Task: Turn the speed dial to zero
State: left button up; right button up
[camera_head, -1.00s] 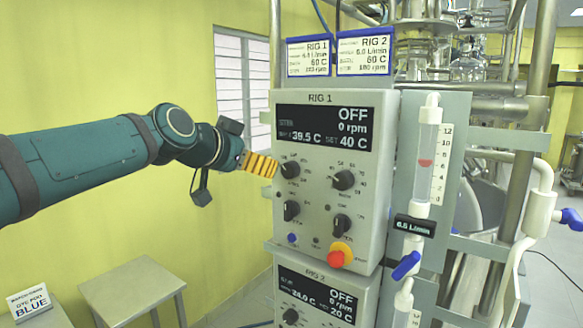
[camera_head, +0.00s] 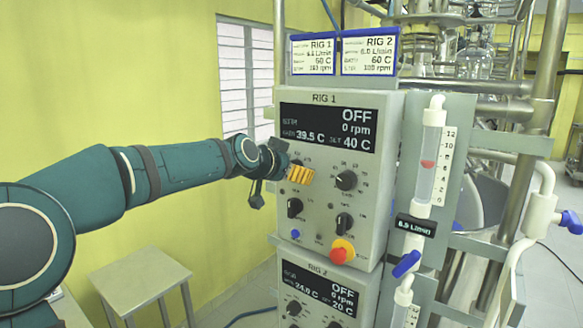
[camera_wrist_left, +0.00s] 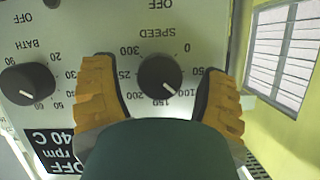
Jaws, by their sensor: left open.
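The speed dial (camera_wrist_left: 159,77) is a round black knob on the Rig 1 panel (camera_head: 384,200), upside down in the left wrist view. Its white pointer aims to the lower right, near the 100 mark; the 0 mark is at its upper right. My left gripper (camera_wrist_left: 160,92) is open, with an orange finger on each side of the dial and a visible gap to it. In the head view my left gripper (camera_head: 300,174) is at the panel's left side and hides the dial. My right gripper is in neither view.
The bath dial (camera_wrist_left: 27,84) is beside the speed dial, and also shows in the head view (camera_head: 346,180). More black knobs (camera_head: 294,208) and a red stop button (camera_head: 340,253) are below. A flow meter (camera_head: 428,160) stands right. The Rig 1 display (camera_head: 327,127) reads OFF, 0 rpm.

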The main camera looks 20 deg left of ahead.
pick_arm(q)
jog(key=shift+c, duration=0.2)
jog(key=c, duration=1.2)
